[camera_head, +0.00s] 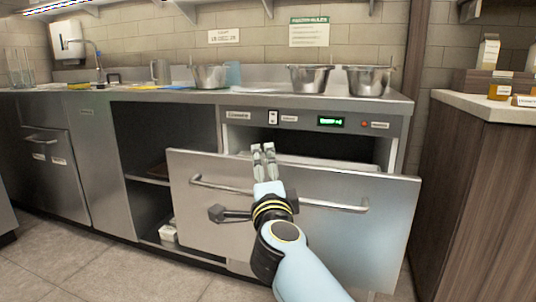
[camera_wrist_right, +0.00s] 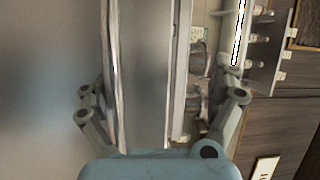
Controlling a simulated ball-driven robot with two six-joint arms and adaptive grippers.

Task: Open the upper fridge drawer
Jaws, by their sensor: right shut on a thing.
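The upper fridge drawer (camera_head: 385,225) has a wide steel front and stands pulled out from the fridge unit, with a dark gap behind its top edge. A long horizontal bar handle (camera_head: 335,206) runs across the front. My right gripper (camera_head: 264,150) is in front of the drawer, its fingers reaching the front's top edge and its body covering the middle of the handle. It is shut on the drawer; I cannot tell exactly which part is between the fingers. In the right wrist view, the gripper (camera_wrist_right: 162,97) straddles blurred steel. My left gripper is not in view.
The control panel (camera_head: 350,122) with a green display is above the drawer. Steel bowls (camera_head: 310,77) stand on the counter. An open cupboard (camera_head: 160,130) lies left, a wooden cabinet (camera_head: 482,190) right. The floor (camera_head: 110,270) at front left is clear.

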